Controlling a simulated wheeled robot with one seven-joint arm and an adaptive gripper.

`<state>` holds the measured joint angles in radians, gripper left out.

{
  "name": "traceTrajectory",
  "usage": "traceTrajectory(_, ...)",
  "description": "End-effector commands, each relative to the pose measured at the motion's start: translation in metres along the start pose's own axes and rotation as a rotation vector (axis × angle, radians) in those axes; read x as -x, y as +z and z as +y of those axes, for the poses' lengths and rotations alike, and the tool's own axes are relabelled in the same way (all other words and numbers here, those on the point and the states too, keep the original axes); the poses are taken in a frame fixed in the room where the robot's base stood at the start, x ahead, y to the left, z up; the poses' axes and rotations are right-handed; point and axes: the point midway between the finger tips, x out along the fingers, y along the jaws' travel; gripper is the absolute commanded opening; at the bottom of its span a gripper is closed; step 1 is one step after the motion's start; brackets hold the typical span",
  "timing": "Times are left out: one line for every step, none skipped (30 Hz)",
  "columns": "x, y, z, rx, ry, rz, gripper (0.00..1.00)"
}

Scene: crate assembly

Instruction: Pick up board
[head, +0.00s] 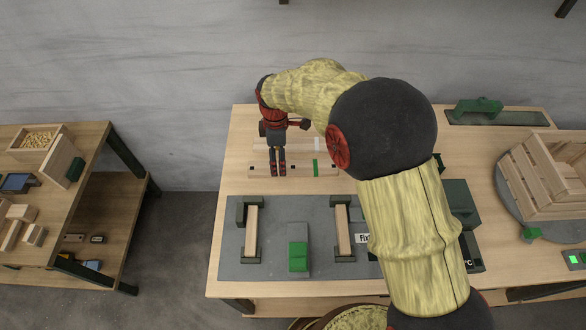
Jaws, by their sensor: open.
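My gripper (278,173) is open and points down over the back left of the main workbench. Its fingers are in front of a low pale wooden rack or board stack (263,169) with a green mark to the right of the fingers. I cannot tell whether the fingers touch it. Two pale boards stand in green holders on the grey fixture plate: a left board (251,231) and a right board (343,230). My arm hides part of the plate's right side and the bench behind it.
A slatted wooden crate (556,175) sits on a round grey turntable (507,193) at the right. A green block (298,257) stands between the two boards. A side table (98,140) at the left holds a wooden box (70,150) and small blocks.

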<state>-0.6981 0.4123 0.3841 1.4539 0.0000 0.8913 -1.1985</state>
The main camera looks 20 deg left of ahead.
Motion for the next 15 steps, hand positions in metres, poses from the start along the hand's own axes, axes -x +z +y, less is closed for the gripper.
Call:
traceTrajectory(-0.007, 0.001, 0.000, 0.000, -0.001, -0.001, 0.67)
traceTrajectory(-0.011, 0.001, 0.001, -0.001, -0.001, -0.001, 0.67)
traceTrajectory(-0.017, 0.002, 0.002, -0.001, -0.001, 0.000, 0.67)
traceTrajectory(-0.021, 0.002, 0.002, -0.001, -0.001, 0.000, 0.67)
traceTrajectory(-0.026, 0.003, 0.003, -0.001, -0.002, -0.001, 0.67)
traceTrajectory(-0.033, 0.003, 0.003, -0.001, -0.003, -0.001, 0.67)
traceTrajectory(-0.037, 0.003, 0.002, -0.001, -0.003, -0.001, 0.67)
traceTrajectory(-0.040, 0.003, 0.003, -0.001, -0.002, -0.001, 0.67)
traceTrajectory(-0.043, 0.002, 0.003, -0.001, -0.001, 0.000, 0.67)
traceTrajectory(-0.045, 0.002, 0.003, -0.001, 0.000, 0.000, 0.67)
traceTrajectory(-0.046, 0.002, 0.003, -0.001, 0.000, 0.000, 0.67)
traceTrajectory(-0.046, 0.002, 0.003, -0.001, 0.000, 0.000, 0.67)
traceTrajectory(-0.046, 0.002, 0.003, -0.001, 0.000, 0.000, 0.67)
traceTrajectory(-0.046, 0.002, 0.003, -0.001, 0.000, 0.000, 0.67)
traceTrajectory(-0.046, 0.002, 0.003, -0.001, 0.000, 0.000, 0.67)
